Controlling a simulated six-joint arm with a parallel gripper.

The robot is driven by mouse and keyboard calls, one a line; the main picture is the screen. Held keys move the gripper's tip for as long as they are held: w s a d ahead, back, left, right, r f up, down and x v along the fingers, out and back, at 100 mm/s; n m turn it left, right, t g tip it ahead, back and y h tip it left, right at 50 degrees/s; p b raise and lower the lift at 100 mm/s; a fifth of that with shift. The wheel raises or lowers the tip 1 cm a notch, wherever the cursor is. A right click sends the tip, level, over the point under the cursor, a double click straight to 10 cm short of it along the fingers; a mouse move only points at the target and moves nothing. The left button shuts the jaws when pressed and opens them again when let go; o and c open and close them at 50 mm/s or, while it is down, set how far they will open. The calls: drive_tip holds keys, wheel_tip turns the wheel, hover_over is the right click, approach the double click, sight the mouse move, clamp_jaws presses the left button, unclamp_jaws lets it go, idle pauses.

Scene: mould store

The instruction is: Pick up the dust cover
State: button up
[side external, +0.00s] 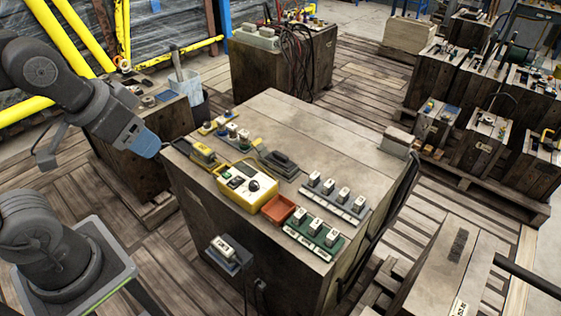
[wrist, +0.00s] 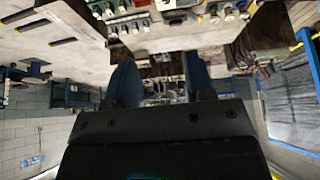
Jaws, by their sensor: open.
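My gripper (side external: 150,145) has blue fingers and hangs left of the large wooden block, apart from everything on its top. In the wrist view my gripper (wrist: 162,80) shows two fingers spread with nothing between them. No thing is plainly marked as the dust cover. An orange-red open-looking piece (side external: 278,208) sits near the front of the block top, beside a yellow device with a dial (side external: 247,186). A dark grey piece with a raised top (side external: 277,158) lies behind the device. I cannot tell which of these is the dust cover.
The wooden block (side external: 300,118) has a bare far part. A green plate (side external: 314,234) and a grey plate (side external: 336,198) carry several white-topped switches. A yellow piece (side external: 203,153) lies near the left edge. Other loaded blocks stand around.

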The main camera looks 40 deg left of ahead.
drive_tip(key=o, duration=0.3)
drive_tip(key=w+r+m+g, duration=0.1)
drive_tip(key=w+r+m, duration=0.3)
drive_tip(key=w, duration=0.7)
drive_tip(key=m+g, duration=0.5)
drive_tip(key=m, duration=0.9)
hover_over(281, 154)
wheel_tip(281, 154, down, 22)
drive_tip(key=f, duration=0.1)
wheel_tip(281, 154, down, 13)
drive_tip(key=shift+f, duration=0.15)
